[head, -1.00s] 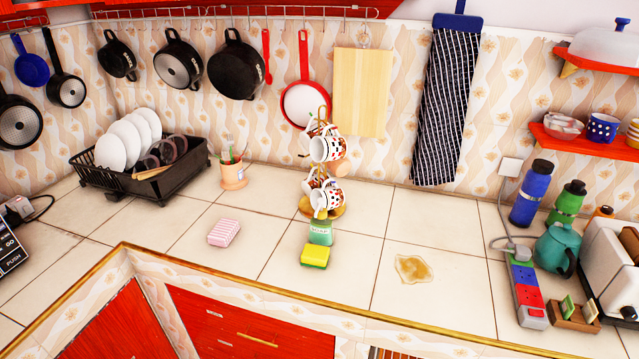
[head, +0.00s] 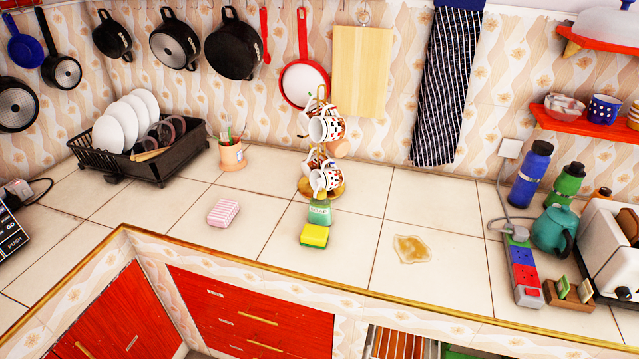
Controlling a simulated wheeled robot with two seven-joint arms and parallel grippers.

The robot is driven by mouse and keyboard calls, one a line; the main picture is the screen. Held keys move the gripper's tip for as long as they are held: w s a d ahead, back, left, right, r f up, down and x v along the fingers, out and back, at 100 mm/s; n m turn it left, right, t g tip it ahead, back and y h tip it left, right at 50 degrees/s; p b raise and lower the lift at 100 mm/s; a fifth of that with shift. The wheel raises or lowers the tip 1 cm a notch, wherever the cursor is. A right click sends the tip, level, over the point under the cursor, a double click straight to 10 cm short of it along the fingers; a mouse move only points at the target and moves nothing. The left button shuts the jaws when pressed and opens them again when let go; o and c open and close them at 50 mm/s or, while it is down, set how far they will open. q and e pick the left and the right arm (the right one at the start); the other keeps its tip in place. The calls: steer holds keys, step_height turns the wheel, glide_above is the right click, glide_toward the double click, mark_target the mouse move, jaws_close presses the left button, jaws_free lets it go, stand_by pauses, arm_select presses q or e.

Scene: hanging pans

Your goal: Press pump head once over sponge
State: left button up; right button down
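A yellow sponge with a green layer (head: 314,236) lies on the counter just in front of the bottle. I cannot tell whether the two touch. Neither of my grippers shows in the head view.
A mug tree (head: 322,150) stands right behind the bottle. A pink striped block (head: 223,211) lies to the left, and a brown spill (head: 411,249) to the right. A dish rack (head: 140,160) is at the back left; a power strip (head: 523,272) and teapot (head: 555,232) are at the right.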

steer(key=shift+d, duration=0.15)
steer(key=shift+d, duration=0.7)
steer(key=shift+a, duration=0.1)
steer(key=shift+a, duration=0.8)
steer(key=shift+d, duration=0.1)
